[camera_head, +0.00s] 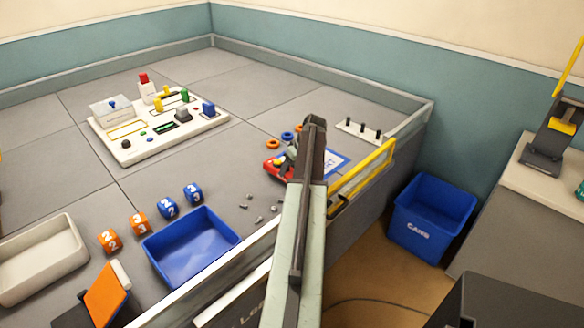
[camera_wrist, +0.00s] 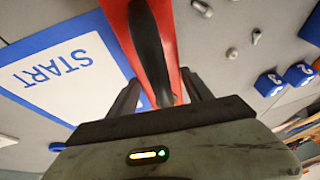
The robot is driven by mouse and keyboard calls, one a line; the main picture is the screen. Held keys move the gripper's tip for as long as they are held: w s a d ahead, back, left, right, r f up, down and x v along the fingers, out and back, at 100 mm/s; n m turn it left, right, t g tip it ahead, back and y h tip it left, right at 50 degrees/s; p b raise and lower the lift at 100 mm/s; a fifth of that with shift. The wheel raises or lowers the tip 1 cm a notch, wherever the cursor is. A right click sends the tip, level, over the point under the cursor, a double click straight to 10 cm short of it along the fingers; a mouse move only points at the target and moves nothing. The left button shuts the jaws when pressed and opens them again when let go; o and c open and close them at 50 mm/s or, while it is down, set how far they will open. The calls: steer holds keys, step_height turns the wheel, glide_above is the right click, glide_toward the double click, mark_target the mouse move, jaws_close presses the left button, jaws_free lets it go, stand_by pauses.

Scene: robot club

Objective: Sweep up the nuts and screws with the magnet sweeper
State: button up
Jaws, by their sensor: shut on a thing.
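The magnet sweeper is red with a black handle; it shows in the head view (camera_head: 273,168) beside the START mat and, closer, in the wrist view (camera_wrist: 178,45). My gripper (camera_wrist: 163,95) is shut on its black handle, with one dark finger on each side. In the head view, my gripper (camera_head: 293,160) and arm cover part of the sweeper. Several small grey nuts and screws (camera_head: 259,219) lie scattered on the grey floor tiles, in front of the sweeper and right of the blue tray (camera_head: 222,232). Some nuts and screws (camera_wrist: 232,53) also show in the wrist view, right of the sweeper.
Orange and blue number cubes (camera_head: 168,207) stand behind the blue tray. A beige tray (camera_head: 72,240) lies at left. Orange and blue rings (camera_head: 287,136) and a pegboard (camera_head: 357,131) are beyond the sweeper. A yellow rail (camera_head: 362,176) edges the table; a blue bin (camera_head: 432,215) stands outside.

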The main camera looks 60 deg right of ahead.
steer(key=shift+w+a, duration=1.3)
steer(key=shift+a, duration=2.55)
steer(key=shift+w+a, duration=1.25)
steer(key=shift+a, duration=2.55)
steer(key=shift+w+a, duration=1.3)
steer(key=shift+a, duration=2.55)
step_height(320, 180, up, 12)
steer(key=p, duration=1.2)
